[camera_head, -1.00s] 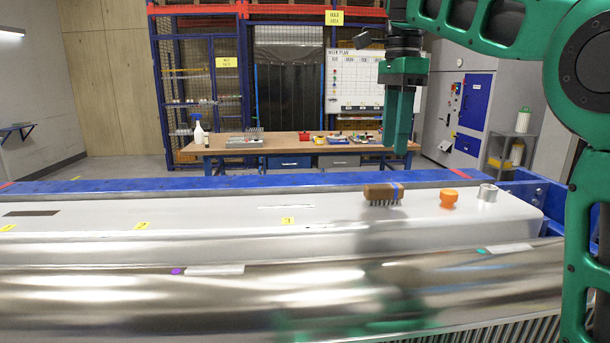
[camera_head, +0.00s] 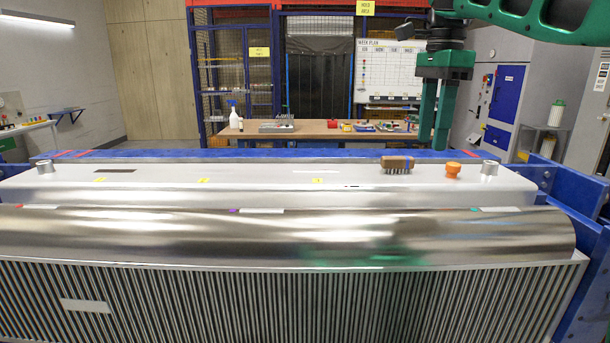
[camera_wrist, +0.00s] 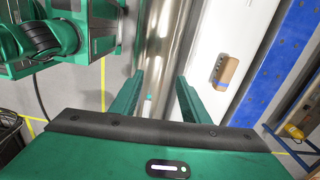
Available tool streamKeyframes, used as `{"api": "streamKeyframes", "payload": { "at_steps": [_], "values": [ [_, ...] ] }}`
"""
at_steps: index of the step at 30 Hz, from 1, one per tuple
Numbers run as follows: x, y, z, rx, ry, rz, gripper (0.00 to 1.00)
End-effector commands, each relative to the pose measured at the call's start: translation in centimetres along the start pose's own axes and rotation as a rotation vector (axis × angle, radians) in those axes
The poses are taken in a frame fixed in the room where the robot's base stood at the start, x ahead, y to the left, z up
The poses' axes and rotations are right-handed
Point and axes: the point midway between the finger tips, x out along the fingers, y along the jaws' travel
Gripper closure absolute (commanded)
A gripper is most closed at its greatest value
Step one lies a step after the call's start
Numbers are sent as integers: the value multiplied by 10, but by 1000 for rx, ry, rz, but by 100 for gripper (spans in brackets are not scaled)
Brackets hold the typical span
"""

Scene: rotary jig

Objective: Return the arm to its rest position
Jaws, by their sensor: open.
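My gripper (camera_head: 434,128) is at the upper right of the head view, its two green fingers pointing down, apart and empty. My green upper arm crosses the top right of the head view.
A rotary jig with a polished cylinder (camera_head: 290,240) and white ledge (camera_head: 240,178) spans the front. On the ledge are a wooden brush (camera_head: 397,163), an orange knob (camera_head: 453,169) and metal fittings (camera_head: 489,168). Blue beams (camera_head: 575,195) edge the right. A workbench (camera_head: 310,132) stands behind.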

Motion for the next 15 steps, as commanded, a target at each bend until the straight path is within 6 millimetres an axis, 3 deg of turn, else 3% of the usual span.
{"api": "streamKeyframes", "payload": {
  "at_steps": [3, 11, 15],
  "values": [
    [14, 9, -30, -23, -2, 8, 58],
    [49, 36, -80, -134, -11, 15, 58],
    [80, 64, -110, -227, -12, 18, 58]
  ]
}}
